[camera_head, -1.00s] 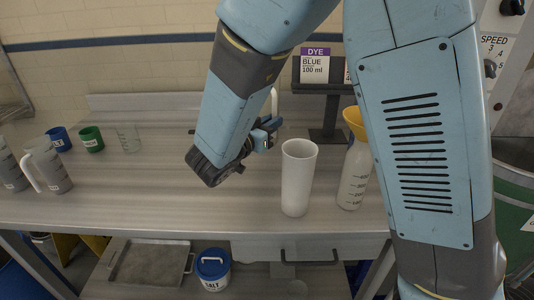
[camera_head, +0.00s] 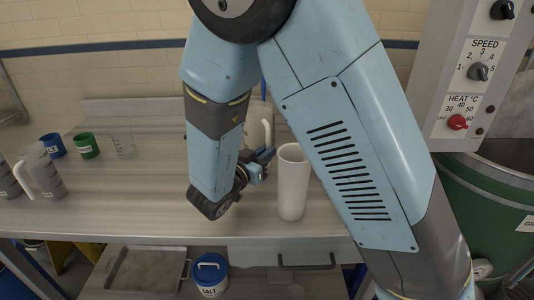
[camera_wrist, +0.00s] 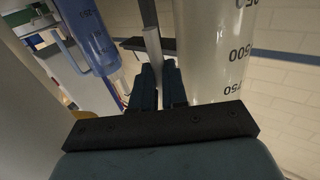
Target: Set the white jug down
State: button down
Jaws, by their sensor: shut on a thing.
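The white jug (camera_head: 254,122) is at the back of the bench, mostly hidden behind my arm in the head view. In the wrist view the jug (camera_wrist: 215,45) fills the upper right, with dark volume marks on its side. My gripper (camera_head: 264,160) is shut on its handle (camera_wrist: 152,45), which runs between the two fingers (camera_wrist: 159,82). The jug looks about upright. Its base is hidden, so I cannot tell whether it touches the bench.
A tall white cylinder (camera_head: 293,183) stands on the bench (camera_head: 120,205) just right of my gripper. Blue (camera_head: 53,145) and green (camera_head: 86,146) cups, a glass beaker (camera_head: 124,144) and grey jugs (camera_head: 42,172) stand at left. The bench between them and my gripper is clear.

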jog(key=shift+f, duration=0.1)
jog(key=c, duration=1.1)
grip_release()
jog(key=shift+c, duration=0.2)
jog(key=v, duration=1.2)
